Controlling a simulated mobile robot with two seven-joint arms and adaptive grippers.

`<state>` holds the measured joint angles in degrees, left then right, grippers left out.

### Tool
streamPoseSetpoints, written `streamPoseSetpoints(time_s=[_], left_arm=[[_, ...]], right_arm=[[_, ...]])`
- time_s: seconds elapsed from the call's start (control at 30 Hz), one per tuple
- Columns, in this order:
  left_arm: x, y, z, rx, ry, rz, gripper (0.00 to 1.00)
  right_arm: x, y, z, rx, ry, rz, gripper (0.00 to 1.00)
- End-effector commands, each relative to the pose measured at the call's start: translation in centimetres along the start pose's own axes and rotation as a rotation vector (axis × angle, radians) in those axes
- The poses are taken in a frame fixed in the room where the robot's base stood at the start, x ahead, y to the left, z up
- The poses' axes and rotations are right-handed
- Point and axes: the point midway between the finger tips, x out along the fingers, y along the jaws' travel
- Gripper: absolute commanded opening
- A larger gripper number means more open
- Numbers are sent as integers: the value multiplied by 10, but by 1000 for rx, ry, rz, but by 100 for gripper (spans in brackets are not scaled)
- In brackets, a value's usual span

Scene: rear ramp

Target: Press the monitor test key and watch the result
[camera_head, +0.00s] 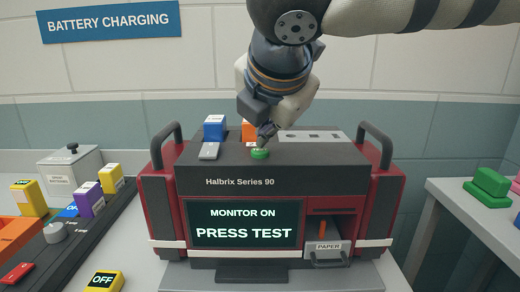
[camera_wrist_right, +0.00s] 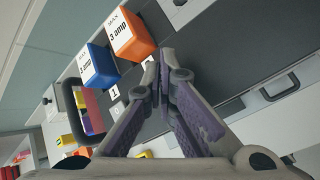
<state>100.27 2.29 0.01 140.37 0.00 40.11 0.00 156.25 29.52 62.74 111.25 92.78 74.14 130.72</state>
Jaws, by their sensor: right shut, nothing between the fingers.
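The monitor (camera_head: 240,182), a red and dark grey unit labelled "Halbrix Series 90", stands on the bench. Its screen (camera_head: 245,223) reads "MONITOR ON" and "PRESS TEST". A green key (camera_head: 260,153) sits on its top. My right gripper (camera_head: 266,136) is shut and empty, pointing down with its fingertips just above or at the back of the green key; I cannot tell whether they touch. In the right wrist view the shut fingertips (camera_wrist_right: 160,75) hide the green key. A grey key (camera_head: 209,151) lies left of it. My left gripper is not in view.
A blue block (camera_head: 215,128) and an orange block (camera_head: 249,131) stand on the monitor top behind the keys. Handles (camera_head: 376,145) rise at both sides. A paper drawer (camera_head: 326,249) sits at the front right. Coloured blocks (camera_head: 89,199) stand on the left panel.

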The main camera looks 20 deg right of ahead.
Motion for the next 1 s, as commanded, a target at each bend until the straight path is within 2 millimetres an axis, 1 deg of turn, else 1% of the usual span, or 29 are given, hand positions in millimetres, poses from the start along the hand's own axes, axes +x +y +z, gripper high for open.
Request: streamPoseSetpoints(time_s=[1.0], left_arm=[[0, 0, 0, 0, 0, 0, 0]], right_arm=[[6, -4, -4, 0, 0, -1, 0]])
